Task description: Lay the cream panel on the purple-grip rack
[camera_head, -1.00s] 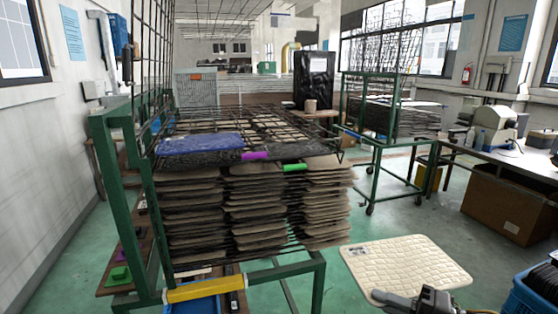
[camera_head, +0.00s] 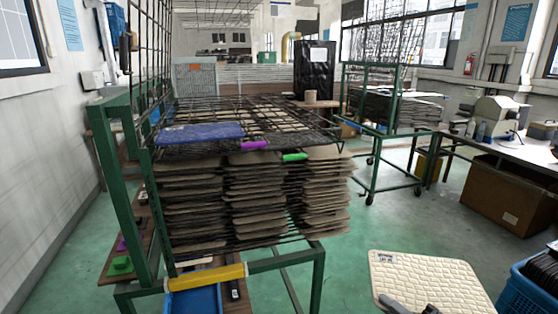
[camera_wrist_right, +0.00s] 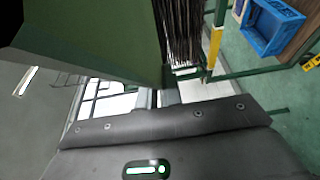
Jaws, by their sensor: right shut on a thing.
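The cream panel (camera_head: 430,280) is a quilted, rounded sheet at the lower right of the head view. My right gripper (camera_head: 405,304) is shut on its near edge, at the bottom of the picture. The panel is apart from the racks, and its near part is cut off by the frame. The purple grip (camera_head: 254,146) is on the front edge of an upper wire rack in the green-framed cart. A blue panel (camera_head: 200,133) lies at the left of that rack level, with a dark area beside it. My left gripper is not in view.
A green grip (camera_head: 294,157) is just right of and below the purple one. Stacks of brown panels (camera_head: 260,200) fill the levels below. The cart has a yellow bar (camera_head: 207,277) low in front. A blue crate (camera_head: 530,285) stands at the right. Green floor between is clear.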

